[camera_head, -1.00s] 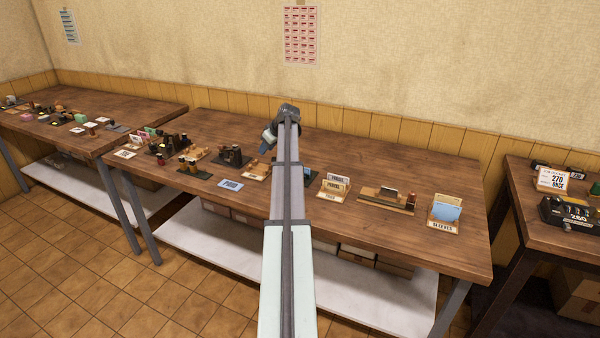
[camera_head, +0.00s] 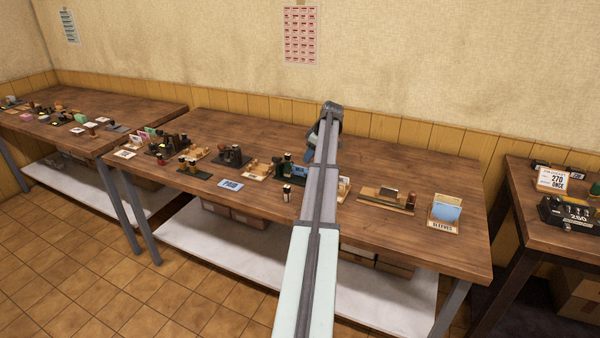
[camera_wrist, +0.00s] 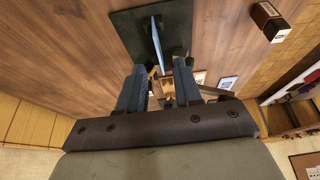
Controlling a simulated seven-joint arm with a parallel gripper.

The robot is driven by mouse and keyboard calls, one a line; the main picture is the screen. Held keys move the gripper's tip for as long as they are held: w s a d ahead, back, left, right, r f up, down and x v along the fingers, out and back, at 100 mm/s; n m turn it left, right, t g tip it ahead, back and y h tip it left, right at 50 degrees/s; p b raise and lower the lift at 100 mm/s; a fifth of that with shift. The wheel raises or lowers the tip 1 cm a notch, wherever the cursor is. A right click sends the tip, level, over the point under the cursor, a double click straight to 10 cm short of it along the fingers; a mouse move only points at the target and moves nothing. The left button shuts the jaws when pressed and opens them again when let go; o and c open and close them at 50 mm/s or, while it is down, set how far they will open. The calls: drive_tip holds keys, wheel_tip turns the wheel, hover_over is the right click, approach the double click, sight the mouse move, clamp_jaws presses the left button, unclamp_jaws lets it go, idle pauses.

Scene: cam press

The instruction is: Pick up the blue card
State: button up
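In the wrist view a thin blue card (camera_wrist: 157,45) stands nearly edge-on, upright on a dark green mat (camera_wrist: 180,20). My gripper (camera_wrist: 160,72) is open and empty, its two blue fingers apart, with the card beyond the tips and roughly between them. In the head view my gripper (camera_head: 309,157) hangs over the middle of the table, close to the dark green mat (camera_head: 281,172). My arm hides part of that area, so the card is hard to make out there. Another blue card stands in the SLEEVES holder (camera_head: 443,224) at the right.
A small dark stamp (camera_head: 287,192) stands before the mat; it also shows in the wrist view (camera_wrist: 270,20). A flat blue label (camera_head: 231,185) lies to the left. A wooden tray (camera_head: 388,199) is to the right. The table (camera_head: 415,165) is clear behind it.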

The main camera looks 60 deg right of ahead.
sight(305, 169)
drive_tip(key=x, duration=0.3)
drive_tip(key=shift+s+x, duration=0.15)
drive_tip(key=shift+x, duration=1.2)
drive_tip(key=shift+s+x, duration=0.1)
drive_tip(key=shift+x, duration=1.25)
drive_tip(key=shift+d+f, duration=0.1)
drive_tip(key=shift+d, duration=0.05)
drive_tip(key=shift+c, duration=0.4)
clamp_jaws()
